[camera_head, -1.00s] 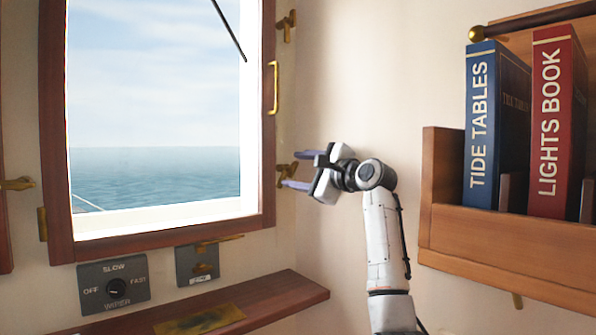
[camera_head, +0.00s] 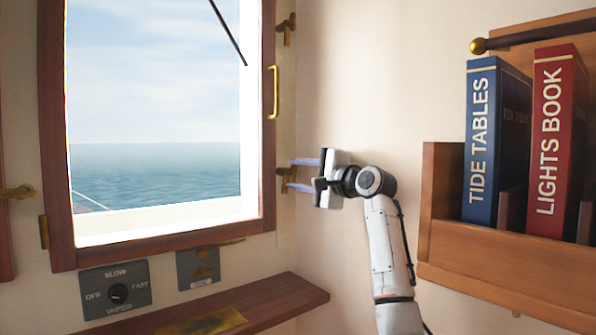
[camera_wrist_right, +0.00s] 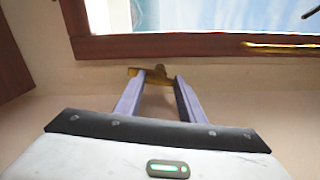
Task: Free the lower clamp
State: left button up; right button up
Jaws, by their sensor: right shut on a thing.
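The lower clamp (camera_head: 282,178) is a small brass fitting on the right side of the wooden window frame, low down. My right gripper (camera_head: 293,174) reaches it from the right, with its two purple fingers one above the other at the clamp. In the right wrist view the clamp (camera_wrist_right: 156,72) is a brass bar between and just beyond the fingertips (camera_wrist_right: 158,80), and the gripper is shut on its handle. The fingers hide part of the clamp in the head view. My left gripper is not in view.
An upper brass clamp (camera_head: 287,28) and a brass pull handle (camera_head: 272,92) are on the same side of the window frame (camera_head: 160,238). A wooden shelf (camera_head: 285,297) lies below. A bookrack (camera_head: 500,255) with books stands at the right. The wall between is clear.

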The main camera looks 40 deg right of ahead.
jog(key=shift+n+p, duration=0.3)
jog(key=shift+n, duration=0.8)
jog(key=o, duration=1)
jog(key=shift+o, duration=0.2)
jog(key=shift+s, duration=0.15)
jog(key=shift+s, duration=0.35)
jog(key=s+a+b, duration=0.1)
jog(key=s, duration=0.8)
jog(key=shift+s, duration=0.15)
